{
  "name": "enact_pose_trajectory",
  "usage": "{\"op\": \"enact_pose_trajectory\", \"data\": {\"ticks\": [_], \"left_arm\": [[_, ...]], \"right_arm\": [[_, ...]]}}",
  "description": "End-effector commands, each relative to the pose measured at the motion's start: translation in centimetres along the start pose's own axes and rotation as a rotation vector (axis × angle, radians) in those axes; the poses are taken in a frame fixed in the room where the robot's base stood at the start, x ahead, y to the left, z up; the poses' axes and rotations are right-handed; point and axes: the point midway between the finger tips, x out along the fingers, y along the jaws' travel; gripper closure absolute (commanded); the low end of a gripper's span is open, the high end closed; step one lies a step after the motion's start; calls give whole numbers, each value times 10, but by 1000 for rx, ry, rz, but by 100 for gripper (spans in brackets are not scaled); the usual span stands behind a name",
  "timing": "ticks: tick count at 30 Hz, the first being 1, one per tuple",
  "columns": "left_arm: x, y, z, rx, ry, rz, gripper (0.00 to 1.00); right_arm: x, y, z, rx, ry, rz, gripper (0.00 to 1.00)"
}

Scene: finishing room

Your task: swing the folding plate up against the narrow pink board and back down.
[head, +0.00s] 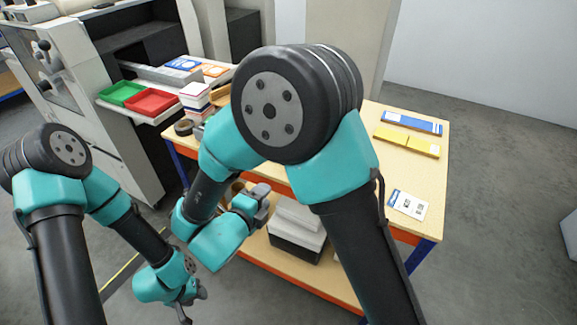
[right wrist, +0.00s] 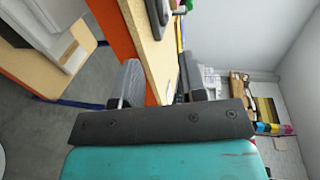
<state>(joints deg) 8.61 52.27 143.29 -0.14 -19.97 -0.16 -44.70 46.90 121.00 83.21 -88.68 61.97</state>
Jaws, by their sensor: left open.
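I cannot make out the folding plate or the narrow pink board in the head view; my right arm covers the middle of the table. A dark grey flat piece with a rounded end (right wrist: 158,14) lies by the tabletop in the right wrist view; I cannot tell what it is. My right gripper (head: 262,197) is in front of the table's front edge. In the right wrist view my right gripper (right wrist: 160,82) is open, its fingers apart with the table edge seen between them. My left gripper (head: 191,303) hangs low over the floor at the left, open and empty.
The wooden table (head: 432,160) has a blue strip (head: 412,122), a yellow strip (head: 407,142) and a white card (head: 409,204) on its right side. A green tray (head: 121,93) and a red tray (head: 152,102) stand at the left.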

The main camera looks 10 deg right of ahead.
Motion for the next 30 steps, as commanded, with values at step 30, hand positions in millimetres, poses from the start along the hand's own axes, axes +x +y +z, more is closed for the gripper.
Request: {"op": "enact_pose_trajectory", "data": {"ticks": [30], "left_arm": [[0,0,0,0,0,0,57]], "right_arm": [[116,1,0,-2,2,2,62]]}}
